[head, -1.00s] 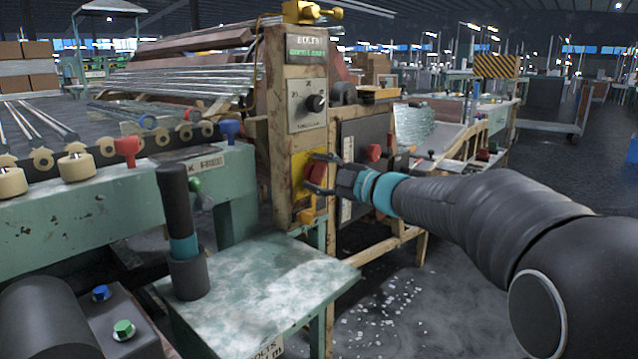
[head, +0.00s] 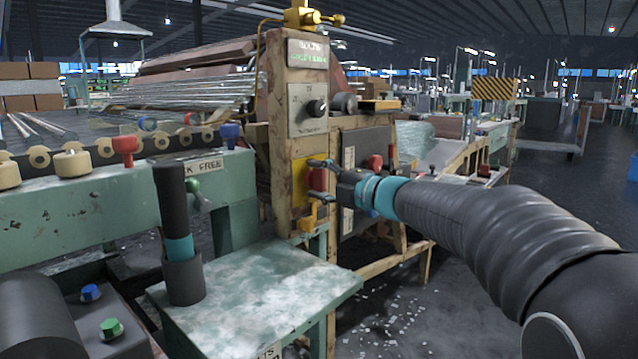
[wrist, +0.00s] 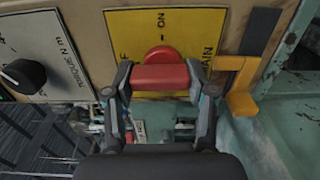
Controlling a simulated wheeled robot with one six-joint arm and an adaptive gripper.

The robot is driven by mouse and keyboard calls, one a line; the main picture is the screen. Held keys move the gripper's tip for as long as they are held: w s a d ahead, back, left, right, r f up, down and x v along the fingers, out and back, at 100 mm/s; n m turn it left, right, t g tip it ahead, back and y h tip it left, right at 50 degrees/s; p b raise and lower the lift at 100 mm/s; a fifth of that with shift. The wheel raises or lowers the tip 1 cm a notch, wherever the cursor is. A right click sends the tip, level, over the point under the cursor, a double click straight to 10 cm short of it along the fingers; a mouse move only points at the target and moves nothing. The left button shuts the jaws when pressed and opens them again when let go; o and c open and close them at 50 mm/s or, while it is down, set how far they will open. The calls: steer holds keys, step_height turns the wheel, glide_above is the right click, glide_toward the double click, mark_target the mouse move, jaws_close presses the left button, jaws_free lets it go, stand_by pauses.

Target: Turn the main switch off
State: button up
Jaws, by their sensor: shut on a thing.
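The main switch is a red handle (wrist: 160,77) on a yellow plate (wrist: 120,22) marked "ON" and "MAIN"; another label is partly hidden. In the wrist view the handle lies crosswise, its rounded hub toward "ON". My gripper (wrist: 162,78) has one finger at each end of the handle and is shut on it. In the head view the red handle (head: 317,179) sits on the yellow plate (head: 299,172) low on the wooden post, and my gripper (head: 322,180) reaches it from the right, one finger above and one below.
A black knob (head: 317,107) sits above the plate. A yellow hook-like part (head: 307,218) is just below it. A red button (head: 375,162) on a dark box is right of the post, close to my gripper. A green table (head: 250,290) stands in front.

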stand_by(0.3)
steer(key=o, duration=1.2)
steer(key=shift+c, duration=0.2)
steer(key=v, duration=1.2)
